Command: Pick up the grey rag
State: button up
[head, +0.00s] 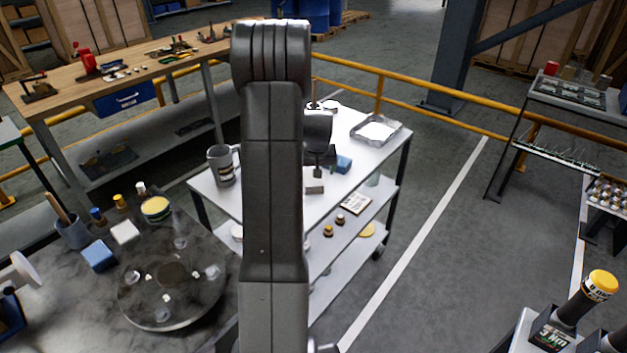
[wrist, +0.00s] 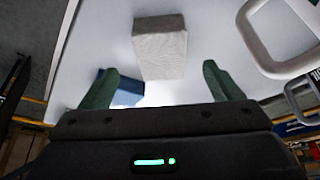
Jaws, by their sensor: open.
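The grey rag (wrist: 160,48) looks like a pale grey, folded, block-shaped cloth with a woven surface. It lies on the white top of a cart, and in the head view it is the small pale block (head: 315,188) just right of my arm. My gripper (wrist: 160,74) is open, with its two green fingers apart and nothing held. In the wrist view the rag shows in the gap between the fingers and beyond their tips. In the head view my gripper (head: 318,169) is above the cart near the rag, partly hidden by my arm.
A blue block (head: 343,164) lies close to the rag; it shows behind the left finger in the wrist view (wrist: 128,92). A grey mug (head: 222,166) stands at the cart's left. A tray (head: 392,142) sits at the back right. A yellow rail (head: 440,93) runs behind.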

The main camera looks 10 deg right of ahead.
jog(key=shift+p+x, duration=0.9)
jog(key=shift+x, duration=1.95)
jog(key=shift+a, duration=0.1)
jog(key=c, duration=1.1)
jog(key=shift+r+b, duration=0.95)
jog(key=shift+r, duration=4.1)
jog(key=shift+c, duration=0.2)
jog(key=shift+o, duration=1.4)
jog(key=shift+f, duration=0.1)
jog(key=shift+c, duration=0.6)
